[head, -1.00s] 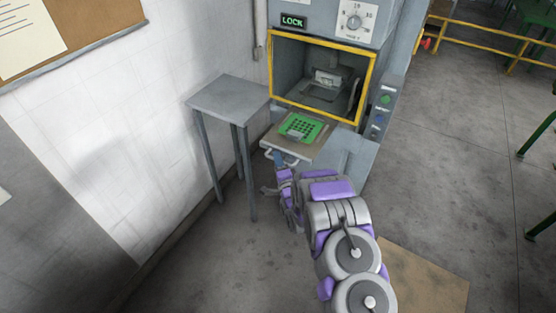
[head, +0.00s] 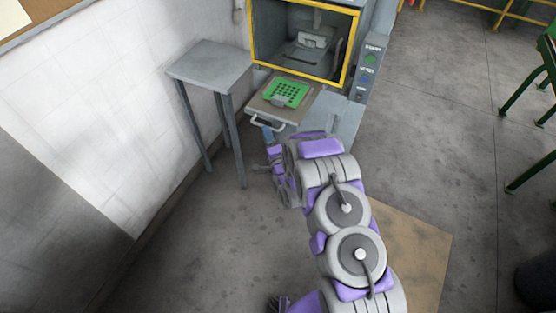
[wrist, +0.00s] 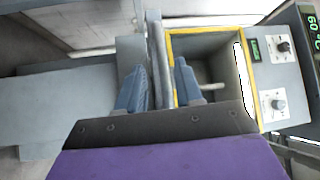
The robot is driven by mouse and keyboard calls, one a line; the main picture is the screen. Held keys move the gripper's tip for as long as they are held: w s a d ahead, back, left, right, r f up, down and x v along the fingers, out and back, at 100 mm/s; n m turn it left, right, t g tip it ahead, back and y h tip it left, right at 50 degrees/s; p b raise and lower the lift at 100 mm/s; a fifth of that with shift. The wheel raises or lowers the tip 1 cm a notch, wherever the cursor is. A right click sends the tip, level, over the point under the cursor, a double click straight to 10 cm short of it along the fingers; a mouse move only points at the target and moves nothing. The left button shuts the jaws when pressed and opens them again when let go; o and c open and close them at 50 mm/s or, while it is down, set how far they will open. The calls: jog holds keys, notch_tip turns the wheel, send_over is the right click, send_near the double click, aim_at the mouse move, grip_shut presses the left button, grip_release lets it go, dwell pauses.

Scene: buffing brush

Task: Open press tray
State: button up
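The press tray (head: 262,101) is a flat beige plate sticking out below the press opening. It carries a green gridded piece (head: 287,92) and has a pale bar handle (head: 265,124) on its front edge. My gripper (head: 268,137) is just in front of and below the handle, partly hidden by my arm. In the wrist view, turned sideways, my gripper (wrist: 162,88) has two blue fingers spread apart. A grey strip, apparently the tray edge-on, shows between or beyond them. I see no clear contact with the handle.
The press opening (head: 348,60) has a yellow frame, with a button panel (head: 366,70) on its right. A grey side table (head: 210,66) stands left, near the white wall. The floor (head: 435,130) is clear on the right; a green table stands at the far right.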

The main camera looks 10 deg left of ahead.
jog(key=b+v, duration=0.1)
jog(key=v, duration=1.2)
jog(key=shift+f+b, duration=0.2)
jog(key=shift+b, duration=0.2)
jog(key=shift+a, duration=0.1)
